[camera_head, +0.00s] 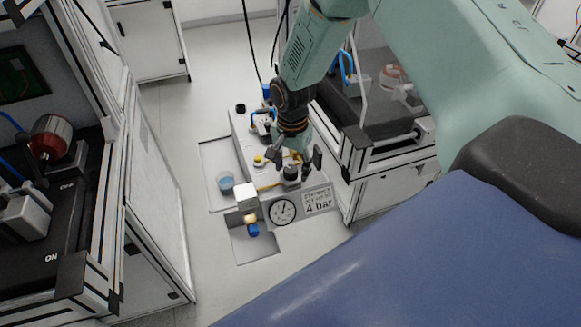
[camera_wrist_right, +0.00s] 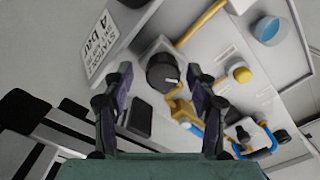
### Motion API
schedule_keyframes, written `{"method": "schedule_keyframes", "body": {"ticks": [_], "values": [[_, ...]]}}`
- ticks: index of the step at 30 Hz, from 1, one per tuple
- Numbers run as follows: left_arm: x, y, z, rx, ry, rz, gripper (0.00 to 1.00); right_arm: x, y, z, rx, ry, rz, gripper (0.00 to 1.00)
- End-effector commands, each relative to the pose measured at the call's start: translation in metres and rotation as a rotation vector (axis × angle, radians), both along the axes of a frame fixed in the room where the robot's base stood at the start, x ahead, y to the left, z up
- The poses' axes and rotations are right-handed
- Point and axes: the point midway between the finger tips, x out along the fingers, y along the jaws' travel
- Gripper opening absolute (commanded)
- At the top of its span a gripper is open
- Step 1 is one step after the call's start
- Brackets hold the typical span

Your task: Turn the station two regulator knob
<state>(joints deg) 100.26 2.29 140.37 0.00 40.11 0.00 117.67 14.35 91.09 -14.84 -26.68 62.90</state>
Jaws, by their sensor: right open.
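The regulator knob (camera_head: 291,174) is a dark round knob on the grey station panel, beside the sign (camera_head: 318,201) reading 4 bar. In the right wrist view the black knob (camera_wrist_right: 163,72) has a white pointer mark and sits between my spread fingertips. My right gripper (camera_head: 296,158) is open and points down over the knob; its fingers (camera_wrist_right: 160,84) show on both sides of it, and whether they touch it I cannot tell. A round pressure gauge (camera_head: 282,211) with a white face is at the panel's front. My left gripper is not in view.
A yellow button (camera_head: 258,160), a yellow pipe (camera_head: 268,186) and a blue cup-like part (camera_head: 225,182) are near the knob. A white block (camera_head: 246,196) stands at the front left. Framed cabinets (camera_head: 160,190) flank the station on both sides.

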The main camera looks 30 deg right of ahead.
Motion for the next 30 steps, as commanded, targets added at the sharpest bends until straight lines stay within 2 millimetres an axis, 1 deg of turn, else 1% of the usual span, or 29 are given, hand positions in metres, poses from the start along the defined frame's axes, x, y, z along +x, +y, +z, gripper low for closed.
{"method": "schedule_keyframes", "body": {"ticks": [3,9,10,27,29,30], "values": [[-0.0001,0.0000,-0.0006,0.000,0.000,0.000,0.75,0.0021,0.0004,-0.0034,-0.001,-0.003,0.002,0.58],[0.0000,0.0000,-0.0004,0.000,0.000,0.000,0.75,0.0035,0.0010,-0.0034,0.000,-0.001,0.002,0.58],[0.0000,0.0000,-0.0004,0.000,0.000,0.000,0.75,0.0037,0.0011,-0.0034,0.000,-0.001,0.002,0.56],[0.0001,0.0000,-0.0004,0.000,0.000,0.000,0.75,0.0034,0.0009,-0.0038,-0.001,0.000,0.002,0.08],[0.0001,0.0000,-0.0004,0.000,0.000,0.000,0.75,0.0033,0.0008,-0.0039,0.000,0.000,0.002,0.04],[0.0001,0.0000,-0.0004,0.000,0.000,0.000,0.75,0.0033,0.0009,-0.0039,0.000,0.000,0.002,0.03]]}}
